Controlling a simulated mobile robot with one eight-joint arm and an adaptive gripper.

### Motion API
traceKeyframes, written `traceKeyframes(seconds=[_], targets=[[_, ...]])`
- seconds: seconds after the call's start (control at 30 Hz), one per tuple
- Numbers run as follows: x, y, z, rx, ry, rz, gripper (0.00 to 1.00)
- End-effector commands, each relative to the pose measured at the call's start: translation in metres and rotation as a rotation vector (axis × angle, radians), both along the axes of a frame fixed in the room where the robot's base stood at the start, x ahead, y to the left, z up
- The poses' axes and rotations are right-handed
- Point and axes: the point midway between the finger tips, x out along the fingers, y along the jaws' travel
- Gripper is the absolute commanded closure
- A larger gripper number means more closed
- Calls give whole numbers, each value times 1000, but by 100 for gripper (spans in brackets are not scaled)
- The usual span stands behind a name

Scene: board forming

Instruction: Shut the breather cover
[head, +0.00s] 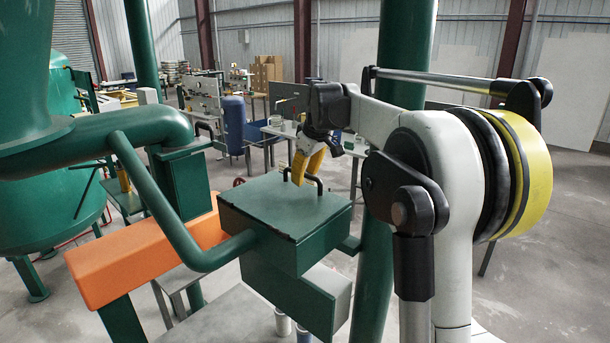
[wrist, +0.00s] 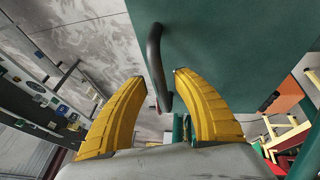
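The breather cover (head: 272,207) is a flat green lid on top of a green box (head: 285,243) in the head view. It looks to lie flat on the box, with a dark seam along its front edge. A black bar handle (head: 318,183) stands on the lid near its far edge. My gripper (head: 301,172) has yellow fingers and is at the handle, pointing down. In the wrist view the gripper (wrist: 160,77) is open, with the handle (wrist: 154,55) between its fingertips and gaps beside it. The green lid (wrist: 220,45) fills the upper right there.
A green pipe (head: 175,215) joins the box from the left, above an orange beam (head: 145,255). A thick green column (head: 375,240) stands right of the box. Workbenches (head: 280,130) and cardboard boxes (head: 267,73) stand farther back. The floor at the right is clear.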

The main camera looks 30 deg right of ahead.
Motion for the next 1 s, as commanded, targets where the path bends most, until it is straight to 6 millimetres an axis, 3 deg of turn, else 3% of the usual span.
traceKeyframes(seconds=[0.17, 0.63, 1.0], targets=[[-5, 1, 11, 0, 0, 0, 65], [-44, 4, 96, 0, 0, -1, 65], [-51, 5, 109, 0, 0, -1, 65]])
